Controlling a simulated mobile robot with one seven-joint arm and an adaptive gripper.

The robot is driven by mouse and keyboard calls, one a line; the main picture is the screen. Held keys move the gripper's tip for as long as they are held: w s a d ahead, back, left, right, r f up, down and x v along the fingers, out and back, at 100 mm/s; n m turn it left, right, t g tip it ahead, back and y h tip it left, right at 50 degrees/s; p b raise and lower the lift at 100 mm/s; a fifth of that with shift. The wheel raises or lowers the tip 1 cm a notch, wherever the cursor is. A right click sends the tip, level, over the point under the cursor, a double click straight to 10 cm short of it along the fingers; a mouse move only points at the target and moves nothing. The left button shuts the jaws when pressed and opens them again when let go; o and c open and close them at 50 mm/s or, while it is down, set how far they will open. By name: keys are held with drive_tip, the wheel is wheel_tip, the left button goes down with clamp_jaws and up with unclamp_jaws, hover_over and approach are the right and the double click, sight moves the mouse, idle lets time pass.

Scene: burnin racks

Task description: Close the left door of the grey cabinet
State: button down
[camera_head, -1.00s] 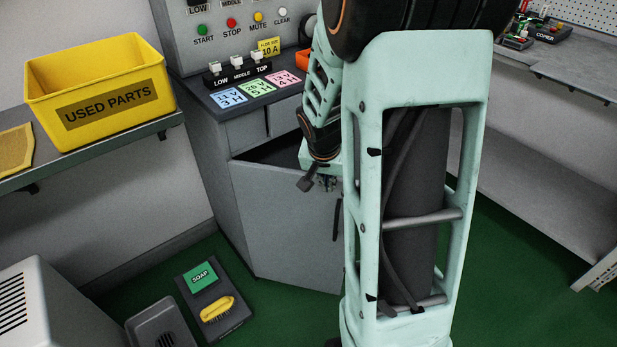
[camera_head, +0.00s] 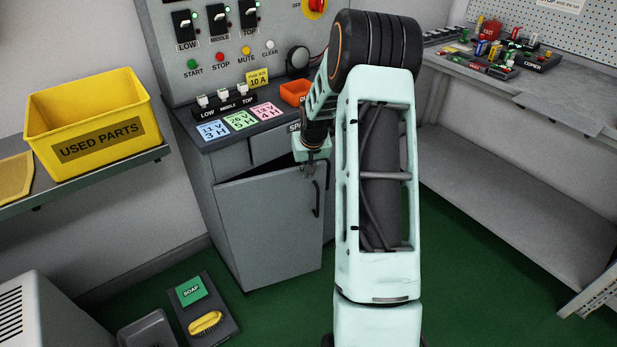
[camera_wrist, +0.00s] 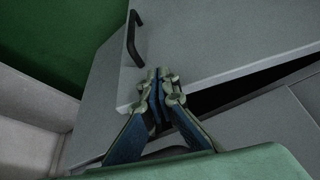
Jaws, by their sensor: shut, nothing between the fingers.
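The grey cabinet (camera_head: 215,178) stands in the middle under the control panel. Its left door (camera_head: 265,230) is slightly ajar, with a narrow dark gap along its top. The black door handle (camera_head: 316,199) is near the door's right edge. In the wrist view the door (camera_wrist: 220,40) fills the upper right, with the handle (camera_wrist: 133,42) upper left. My gripper (camera_head: 309,172) is shut and empty near the door's top right corner, just above the handle. Its fingertips (camera_wrist: 158,74) lie over the door face near its upper edge. I cannot tell whether they touch it.
A yellow used-parts bin (camera_head: 90,120) sits on the left shelf. A dark tray (camera_head: 204,307) with soap and a brush lies on the green floor left of the cabinet. A grey workbench (camera_head: 520,95) is at right. My arm hides the cabinet's right side.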

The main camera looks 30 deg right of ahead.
drive_tip(key=shift+w+d+n+y+p, duration=0.25)
drive_tip(key=shift+w+n, duration=0.25)
drive_tip(key=shift+w, duration=0.7)
drive_tip(key=shift+w+d+n+y+p, duration=0.15)
drive_tip(key=shift+w+n+p, duration=0.3)
drive_tip(key=shift+w, duration=0.7)
drive_tip(key=shift+s, duration=0.1)
